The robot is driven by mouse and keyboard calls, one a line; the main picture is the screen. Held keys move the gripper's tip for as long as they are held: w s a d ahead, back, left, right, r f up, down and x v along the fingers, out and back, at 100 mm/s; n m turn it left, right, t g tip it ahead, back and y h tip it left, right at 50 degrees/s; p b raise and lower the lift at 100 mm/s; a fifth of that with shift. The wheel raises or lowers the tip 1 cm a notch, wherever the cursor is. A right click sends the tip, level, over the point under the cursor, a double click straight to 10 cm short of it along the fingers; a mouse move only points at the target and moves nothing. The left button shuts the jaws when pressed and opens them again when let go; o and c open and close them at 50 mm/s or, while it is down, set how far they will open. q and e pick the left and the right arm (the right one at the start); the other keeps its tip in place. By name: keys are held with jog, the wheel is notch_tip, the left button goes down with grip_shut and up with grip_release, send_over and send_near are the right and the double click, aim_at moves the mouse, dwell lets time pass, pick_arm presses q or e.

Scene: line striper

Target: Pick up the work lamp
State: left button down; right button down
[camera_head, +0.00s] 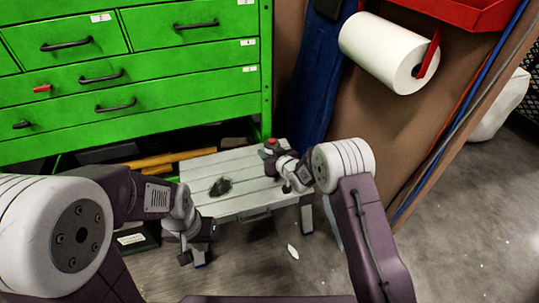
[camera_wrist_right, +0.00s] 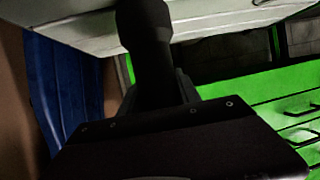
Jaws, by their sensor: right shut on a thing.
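The work lamp appears to be the dark object with a red top (camera_head: 271,144) at the back right of the grey slatted bench (camera_head: 232,207). My right gripper (camera_head: 279,158) is at it. In the right wrist view a black cylindrical body (camera_wrist_right: 148,50) stands between my jaws, which are shut on it. Whether it touches the bench cannot be told. My left gripper (camera_head: 192,257) hangs low in front of the bench's left side, apart from the lamp. Its jaw opening is too small and dark to read.
A dark crumpled item (camera_head: 220,187) lies on the bench top. A green drawer cabinet (camera_head: 150,120) stands behind, with a blue cloth (camera_head: 317,80) beside it. A paper roll (camera_head: 388,50) hangs on the right wall. The floor (camera_head: 300,270) in front is mostly clear, with a small white scrap.

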aim_at(268, 144)
notch_tip(268, 144, up, 4)
jog(key=shift+r+p, duration=0.1)
jog(key=shift+p, duration=1.05)
jog(key=d+r+p, duration=0.6)
jog(key=d, duration=0.5)
jog(key=shift+w+d, duration=0.35)
jog(key=shift+w, duration=0.1)
